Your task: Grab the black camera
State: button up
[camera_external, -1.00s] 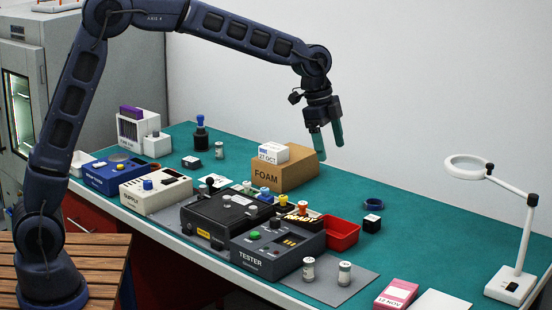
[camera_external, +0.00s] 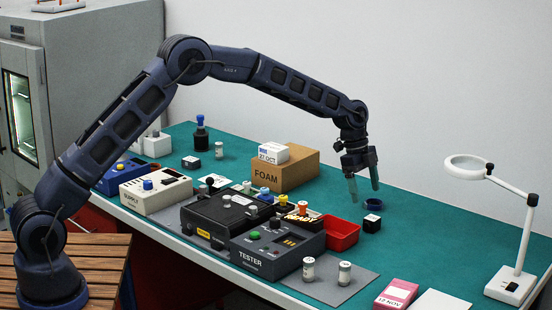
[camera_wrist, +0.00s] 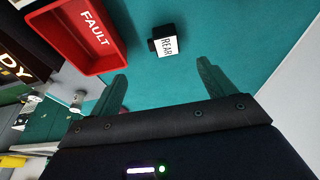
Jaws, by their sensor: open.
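The black camera is a small black block (camera_external: 372,227) with a white top label. It stands on the green bench top, just right of the red tray. In the wrist view the camera (camera_wrist: 153,44) shows its label reading "REAR", ahead of my fingertips and roughly between their lines. My gripper (camera_external: 363,188) hangs above the bench, just behind and above the camera in the outside view. Its green fingers (camera_wrist: 161,75) are apart, with nothing between them.
The red tray (camera_wrist: 66,35) marked FAULT lies close left of the camera. A foam box (camera_external: 284,175) and a tester (camera_external: 277,250) stand to the left. A magnifier lamp (camera_external: 512,280) stands far right. Bench between is clear.

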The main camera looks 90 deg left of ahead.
aim_at(370, 219)
jog(key=x, duration=1)
jog(key=shift+a+f, duration=0.15)
jog(key=shift+a, duration=0.1)
jog(key=c, duration=1.1)
